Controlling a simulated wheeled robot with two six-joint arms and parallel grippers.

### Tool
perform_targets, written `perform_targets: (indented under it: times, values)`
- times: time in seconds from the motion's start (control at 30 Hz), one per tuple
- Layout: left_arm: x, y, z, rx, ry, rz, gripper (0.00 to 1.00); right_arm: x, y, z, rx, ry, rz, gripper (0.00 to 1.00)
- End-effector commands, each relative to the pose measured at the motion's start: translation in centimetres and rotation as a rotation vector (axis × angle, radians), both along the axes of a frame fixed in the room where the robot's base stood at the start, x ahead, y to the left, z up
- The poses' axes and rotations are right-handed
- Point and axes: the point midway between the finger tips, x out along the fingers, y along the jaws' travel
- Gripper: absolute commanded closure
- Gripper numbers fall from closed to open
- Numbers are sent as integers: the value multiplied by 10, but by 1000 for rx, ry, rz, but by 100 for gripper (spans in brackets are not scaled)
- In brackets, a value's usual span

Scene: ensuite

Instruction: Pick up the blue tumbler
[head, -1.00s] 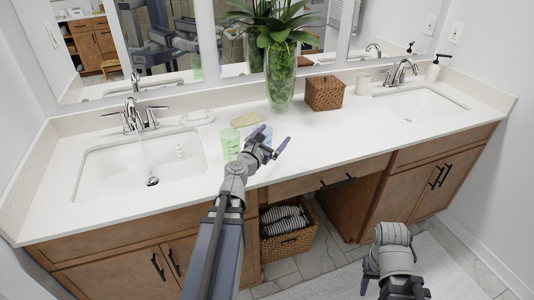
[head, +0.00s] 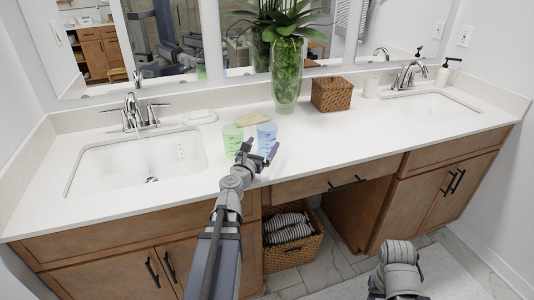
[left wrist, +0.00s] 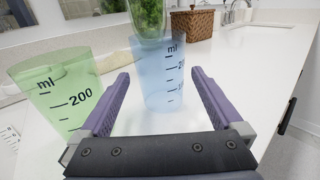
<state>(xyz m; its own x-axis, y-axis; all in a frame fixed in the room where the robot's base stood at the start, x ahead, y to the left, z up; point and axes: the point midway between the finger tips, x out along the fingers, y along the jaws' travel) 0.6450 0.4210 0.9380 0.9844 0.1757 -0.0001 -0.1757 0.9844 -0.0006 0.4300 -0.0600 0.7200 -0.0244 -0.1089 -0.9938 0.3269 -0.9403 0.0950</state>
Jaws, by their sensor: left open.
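The blue tumbler (head: 267,135) is a translucent blue cup with measuring marks, upright on the white counter. My left gripper (head: 258,153) is open and empty, just in front of it. In the left wrist view the blue tumbler (left wrist: 165,75) shows between and beyond the two purple fingers (left wrist: 160,100); I cannot tell if its near side is between the tips. A green tumbler (head: 232,138) stands close on its left and also shows left of the fingers in the left wrist view (left wrist: 58,95). My right arm shows at bottom right, its gripper mostly hidden.
A glass vase with a plant (head: 287,80) stands behind the blue tumbler. A tan soap bar or cloth (head: 252,118) lies behind the tumblers. A wicker box (head: 331,94) stands to the right.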

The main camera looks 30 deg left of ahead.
Motion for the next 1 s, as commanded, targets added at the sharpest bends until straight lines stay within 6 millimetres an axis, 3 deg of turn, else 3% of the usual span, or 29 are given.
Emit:
perform_targets:
  times: [0.03,0.1,0.37,0.57,0.8,1.0]
  values:
    - [0,0,-12,0,0,0,0,0,0,-12,0,0,0,50]
    - [0,0,-15,0,0,0,0,0,0,-15,0,0,0,50]
    - [3,1,-13,0,0,-1,0,0,0,-13,0,0,0,50]
    - [27,5,-13,0,0,-3,0,0,0,-13,0,0,0,50]
    - [68,13,-14,0,1,-1,0,0,0,-13,0,0,0,50]
    - [75,13,-14,0,1,0,0,0,0,-13,0,0,0,50]
